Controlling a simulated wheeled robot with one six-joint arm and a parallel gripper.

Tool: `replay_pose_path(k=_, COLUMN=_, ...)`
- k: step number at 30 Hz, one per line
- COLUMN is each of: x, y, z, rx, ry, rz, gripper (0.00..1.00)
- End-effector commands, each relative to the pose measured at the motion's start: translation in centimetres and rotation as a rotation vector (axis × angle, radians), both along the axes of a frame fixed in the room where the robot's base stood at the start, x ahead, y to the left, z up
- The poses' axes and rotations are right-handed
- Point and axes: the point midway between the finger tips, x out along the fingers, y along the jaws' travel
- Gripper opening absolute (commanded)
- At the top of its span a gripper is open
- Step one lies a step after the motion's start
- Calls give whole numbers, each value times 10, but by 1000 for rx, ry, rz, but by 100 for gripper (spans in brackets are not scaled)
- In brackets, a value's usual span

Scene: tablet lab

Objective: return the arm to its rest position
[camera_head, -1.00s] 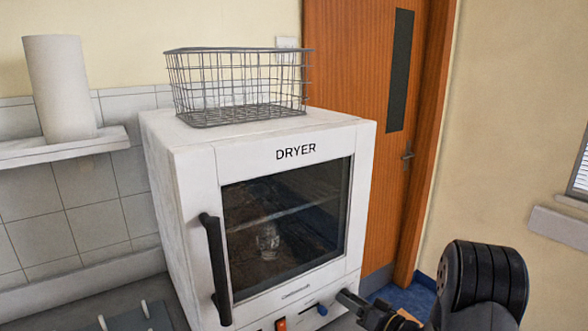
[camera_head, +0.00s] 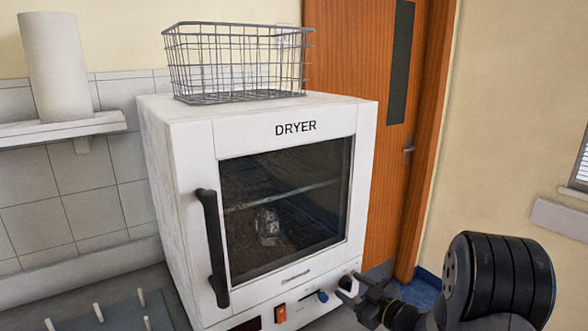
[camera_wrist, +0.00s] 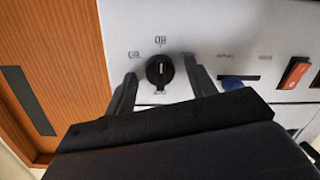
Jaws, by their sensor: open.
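My gripper (camera_head: 352,287) is at the lower right in the head view, in front of the dryer's lower control panel. In the wrist view my gripper (camera_wrist: 158,90) is open, its two fingers apart on either side of a black knob (camera_wrist: 160,70). I cannot tell whether the fingers touch the knob. The white dryer (camera_head: 185,140) stands in the middle of the head view with its glass door shut. A glass vessel (camera_head: 267,222) shows inside behind the glass.
A wire basket (camera_head: 238,97) sits on top of the dryer. The black door handle (camera_head: 212,240) sticks out at its left. A blue button (camera_head: 322,296) and a red switch (camera_head: 280,312) are on the panel. A pegged rack (camera_head: 120,312) lies at lower left. A wooden door (camera_head: 345,50) stands behind.

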Motion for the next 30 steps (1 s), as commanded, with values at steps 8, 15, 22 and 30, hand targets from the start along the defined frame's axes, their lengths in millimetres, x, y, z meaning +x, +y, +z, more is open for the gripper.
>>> replay_pose_path(k=8, x=0, y=1, z=-2, rx=-201, ry=-136, rz=0, gripper=53)
replay_pose_path(k=15, x=-1, y=1, z=-2, rx=-370, ry=-249, rz=-1, gripper=53)
replay_pose_path(k=22, x=-1, y=2, z=-1, rx=-504, ry=-339, rz=-1, gripper=53)
replay_pose_path(k=30, x=-1, y=2, z=0, rx=-573, ry=-384, rz=-1, gripper=53)
